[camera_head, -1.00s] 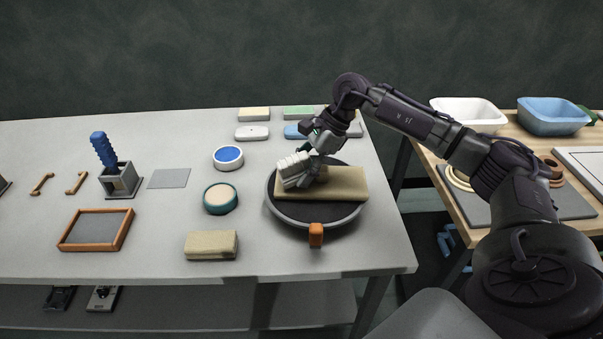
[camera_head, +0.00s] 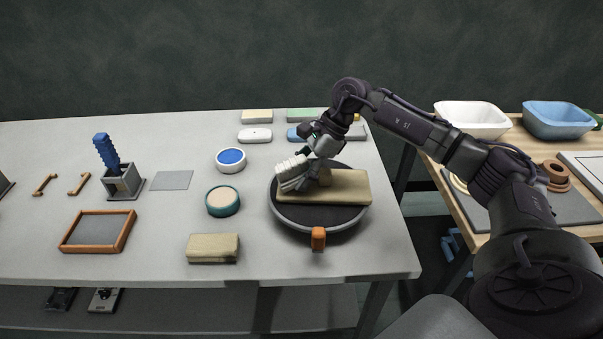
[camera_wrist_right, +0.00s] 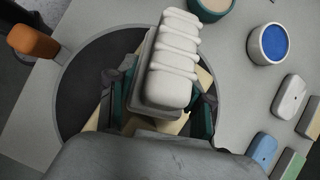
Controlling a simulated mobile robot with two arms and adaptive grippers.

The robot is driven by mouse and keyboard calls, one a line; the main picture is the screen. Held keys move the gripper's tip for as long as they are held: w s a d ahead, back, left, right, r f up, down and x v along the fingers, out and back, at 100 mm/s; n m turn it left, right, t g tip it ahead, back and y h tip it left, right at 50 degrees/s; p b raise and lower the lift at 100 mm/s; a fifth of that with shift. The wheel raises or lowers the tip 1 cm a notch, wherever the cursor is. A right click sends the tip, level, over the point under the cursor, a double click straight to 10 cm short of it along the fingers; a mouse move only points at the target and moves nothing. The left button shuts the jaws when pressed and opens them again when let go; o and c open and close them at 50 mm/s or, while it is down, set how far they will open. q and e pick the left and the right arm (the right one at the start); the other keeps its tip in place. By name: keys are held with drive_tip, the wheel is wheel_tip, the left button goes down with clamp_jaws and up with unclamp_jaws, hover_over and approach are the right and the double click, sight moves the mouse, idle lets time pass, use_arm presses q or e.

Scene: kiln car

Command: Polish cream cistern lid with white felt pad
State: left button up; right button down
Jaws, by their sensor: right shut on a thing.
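The cream cistern lid (camera_head: 345,189) lies flat on a round dark turntable (camera_head: 318,217). My right gripper (camera_head: 308,170) is shut on the white felt pad (camera_head: 290,169), a ridged white block on a grey backing. The pad is over the left end of the lid and looks tilted; I cannot tell whether it touches. In the right wrist view the pad (camera_wrist_right: 170,75) sits between the two fingers and hides much of the lid (camera_wrist_right: 140,122). My left gripper is not in view.
An orange block (camera_head: 318,238) is at the turntable's front rim. Left of it are a teal-rimmed round pot (camera_head: 222,201), a blue-topped pot (camera_head: 230,160) and a beige block (camera_head: 212,248). Several bars lie behind. The table's right edge is close to the turntable.

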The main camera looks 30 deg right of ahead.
drive_tip(key=shift+f+b, duration=0.3)
drive_tip(key=shift+f, duration=0.05)
idle(0.6)
drive_tip(key=shift+s+d+f+b, duration=0.2)
drive_tip(key=shift+d+b, duration=0.1)
drive_tip(key=shift+b, duration=0.15)
drive_tip(key=shift+s+d+b, duration=0.3)
drive_tip(key=shift+s+b, duration=0.05)
drive_tip(key=shift+b, duration=0.15)
drive_tip(key=shift+s+d+r, duration=0.1)
drive_tip(key=shift+s+r, duration=0.05)
drive_tip(key=shift+r, duration=0.05)
drive_tip(key=shift+f+y, duration=0.1)
drive_tip(key=shift+y, duration=0.2)
drive_tip(key=shift+w+a+b, duration=0.3)
drive_tip(key=shift+w+a, duration=0.1)
drive_tip(key=shift+w+a+y, duration=0.25)
drive_tip(key=shift+a+y, duration=0.05)
drive_tip(key=shift+f, duration=0.1)
